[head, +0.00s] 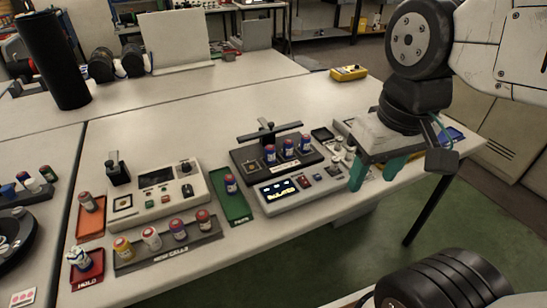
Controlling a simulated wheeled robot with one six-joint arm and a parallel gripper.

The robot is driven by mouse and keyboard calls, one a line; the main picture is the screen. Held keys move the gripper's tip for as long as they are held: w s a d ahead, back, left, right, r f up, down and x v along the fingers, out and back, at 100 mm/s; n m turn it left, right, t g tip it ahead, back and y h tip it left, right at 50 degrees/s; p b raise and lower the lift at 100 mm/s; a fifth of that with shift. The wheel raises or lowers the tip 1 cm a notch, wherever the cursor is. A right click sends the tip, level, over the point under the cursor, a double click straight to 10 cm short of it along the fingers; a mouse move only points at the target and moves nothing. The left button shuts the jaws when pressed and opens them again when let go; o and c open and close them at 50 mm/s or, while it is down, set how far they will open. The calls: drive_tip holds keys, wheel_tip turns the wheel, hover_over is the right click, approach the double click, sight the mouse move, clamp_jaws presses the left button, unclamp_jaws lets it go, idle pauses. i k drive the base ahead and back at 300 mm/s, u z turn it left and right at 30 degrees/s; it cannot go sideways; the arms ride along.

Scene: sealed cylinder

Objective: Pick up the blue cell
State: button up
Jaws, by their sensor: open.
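Several small cells have blue bodies, and I cannot tell which one the task names. One blue cell (231,184) stands upright on the green tray (238,211). A row of blue cells (288,148) stands in the black holder (248,173) behind the grey display unit. A bluish-purple cell (178,229) stands in the "NEW CELLS" rack (170,252), with yellow-, white- and red-topped cells beside it. My gripper (375,173), with teal fingers, is open and empty at the right, over the table's front edge, apart from all the cells.
A grey tester (150,200) stands left of the green tray. An orange tray (90,222) and a red "HOLD" tray (88,272) each bear a cell. The display unit (300,190) is near the front edge. A yellow meter (348,73) lies behind; the table's back middle is clear.

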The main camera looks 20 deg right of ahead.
sight(230, 179)
drive_tip(key=k, duration=0.5)
drive_tip(key=u, duration=2.35)
drive_tip(key=i, duration=1.8)
drive_tip(key=z, duration=2.4)
